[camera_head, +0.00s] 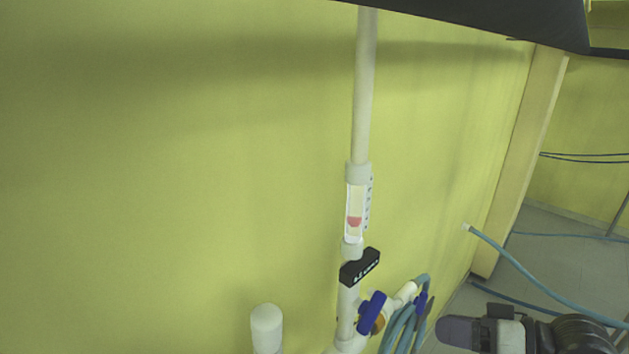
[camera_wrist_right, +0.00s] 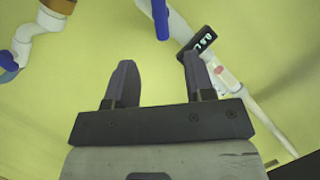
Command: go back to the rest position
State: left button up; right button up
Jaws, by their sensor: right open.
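My right gripper (camera_wrist_right: 158,78) is open in the right wrist view, with two dark fingers apart and nothing between them. In the head view my right gripper (camera_head: 462,329) shows at the lower right, seen from the side, right of the piping and hoses. My left gripper is not in view.
A white pipe with a flowmeter (camera_head: 355,212) runs down the yellow wall (camera_head: 180,180). Below are a black display (camera_head: 360,268), a blue-handled valve (camera_head: 371,313) and coiled blue hoses (camera_head: 400,330). A white capped post (camera_head: 267,328) stands left. A blue hose (camera_head: 540,275) crosses at right.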

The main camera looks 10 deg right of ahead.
jog(key=d+f+n+t+h, duration=0.2)
jog(key=d+f+n+h, duration=0.4)
jog(key=h, duration=0.6)
jog(key=s+a+f+m+g+p, duration=0.3)
jog(key=s+a+f, duration=0.2)
jog(key=s+f, duration=0.5)
jog(key=s+a+f+m+g+p, duration=0.2)
jog(key=s+a+f+g+p, duration=0.2)
jog(key=s+f, duration=0.7)
jog(key=s+a, duration=0.2)
jog(key=s, duration=0.2)
jog(key=shift+s+m+g+y, duration=0.3)
jog(key=shift+m+y, duration=0.1)
